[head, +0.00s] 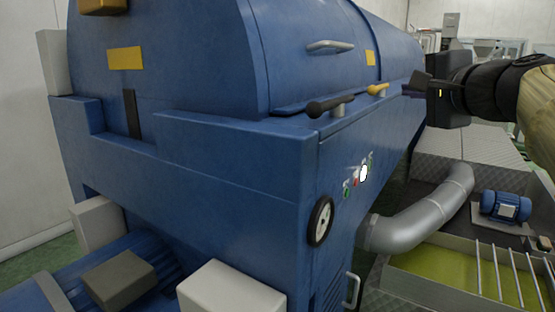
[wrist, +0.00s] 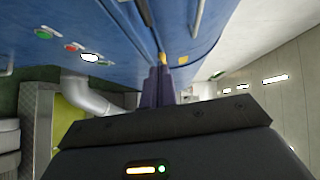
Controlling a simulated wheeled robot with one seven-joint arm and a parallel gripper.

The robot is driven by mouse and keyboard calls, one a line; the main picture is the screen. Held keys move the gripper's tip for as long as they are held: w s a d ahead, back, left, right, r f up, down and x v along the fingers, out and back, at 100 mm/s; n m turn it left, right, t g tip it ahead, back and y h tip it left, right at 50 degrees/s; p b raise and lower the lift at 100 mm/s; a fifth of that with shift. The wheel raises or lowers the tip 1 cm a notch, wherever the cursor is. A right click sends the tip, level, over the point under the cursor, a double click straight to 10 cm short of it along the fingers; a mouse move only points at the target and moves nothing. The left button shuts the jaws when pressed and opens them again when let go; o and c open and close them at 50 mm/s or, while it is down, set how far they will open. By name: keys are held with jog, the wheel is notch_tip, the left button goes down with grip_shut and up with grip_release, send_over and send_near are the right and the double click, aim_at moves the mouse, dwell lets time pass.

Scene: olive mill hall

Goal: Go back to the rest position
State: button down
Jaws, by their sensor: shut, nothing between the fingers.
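My gripper (head: 408,90) shows at the upper right of the head view, with its dark fingers pointing left toward the side of a large blue machine (head: 200,170). In the wrist view my gripper (wrist: 158,85) has its fingers together, with nothing between them. The blue machine (wrist: 100,35) fills the upper left of that view. The fingers are close to the yellow-handled lever (head: 377,90); I cannot tell the exact gap. A dark-handled lever (head: 330,105) lies to the left of it on the same ledge.
Below my arm are a grey pipe (head: 425,212), a blue motor (head: 506,206) and a basin with yellow-green contents (head: 432,270). A pale wall (head: 25,130) stands at the left.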

jog(key=a+f+n+g+h, duration=0.15)
jog(key=f+g, duration=0.25)
jog(key=f, duration=1)
jog(key=a+f+n+g, duration=0.3)
jog(key=f, duration=1.2)
jog(key=s+a+f+n+g+h, duration=0.1)
jog(key=s+a+f+n+g, duration=0.15)
jog(key=s+f, duration=0.4)
jog(key=s+a+f+n+g, duration=0.1)
jog(key=s+f+n+g, duration=0.1)
jog(key=s+f+n, duration=0.45)
jog(key=s+a+f+n+g+h, duration=0.15)
jog(key=s+f, duration=0.25)
jog(key=f, duration=0.5)
notch_tip(320, 180, up, 38)
jog(key=p, duration=3.8)
jog(key=shift+w+d+m+g+y+p, duration=0.15)
jog(key=shift+d+m+g+y+p, duration=0.15)
jog(key=shift+g+y, duration=0.1)
